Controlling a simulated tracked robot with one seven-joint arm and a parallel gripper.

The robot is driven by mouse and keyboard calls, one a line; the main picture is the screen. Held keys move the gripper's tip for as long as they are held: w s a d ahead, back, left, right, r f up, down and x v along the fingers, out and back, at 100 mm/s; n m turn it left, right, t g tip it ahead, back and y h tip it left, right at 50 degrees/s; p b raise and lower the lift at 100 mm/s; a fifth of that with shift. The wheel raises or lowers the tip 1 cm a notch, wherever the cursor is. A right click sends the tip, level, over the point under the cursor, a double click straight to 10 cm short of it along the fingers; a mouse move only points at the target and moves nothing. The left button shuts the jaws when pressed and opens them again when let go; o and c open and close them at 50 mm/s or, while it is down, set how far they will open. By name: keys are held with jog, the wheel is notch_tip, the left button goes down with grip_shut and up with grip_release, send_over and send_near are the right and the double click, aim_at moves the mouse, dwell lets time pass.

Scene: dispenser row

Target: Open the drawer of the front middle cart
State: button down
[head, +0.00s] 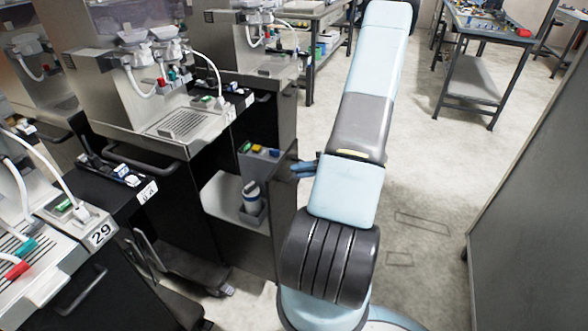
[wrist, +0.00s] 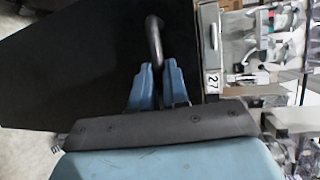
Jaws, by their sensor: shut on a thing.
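The front middle cart (head: 150,160) has a dark body under a coffee-machine-like dispenser. Its tall drawer stands pulled out to the right. The drawer's white inner tray (head: 222,196) shows, and so does its dark front panel (head: 284,215). In the wrist view the black front panel (wrist: 80,70) fills much of the picture, with a grey bar handle (wrist: 153,35) on it. My gripper (wrist: 159,70) has its blue fingers shut on the handle. In the head view my gripper (head: 302,168) is at the panel's upper edge, partly hidden by my arm.
A white bottle (head: 251,197) and small coloured items (head: 258,150) sit in the drawer. Another cart marked 29 (head: 102,234) stands at the front left. A grey wall (head: 540,200) bounds the right. The floor between (head: 420,190) is clear.

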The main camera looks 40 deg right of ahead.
jog(key=shift+s+d+f, duration=0.1)
jog(key=shift+s+f, duration=0.1)
jog(key=c, duration=1.1)
grip_release()
jog(key=shift+w+r, duration=0.1)
jog(key=shift+c, duration=0.2)
jog(key=shift+d, duration=0.1)
jog(key=v, duration=1.3)
jog(key=shift+d, duration=0.25)
jog(key=shift+r, duration=0.1)
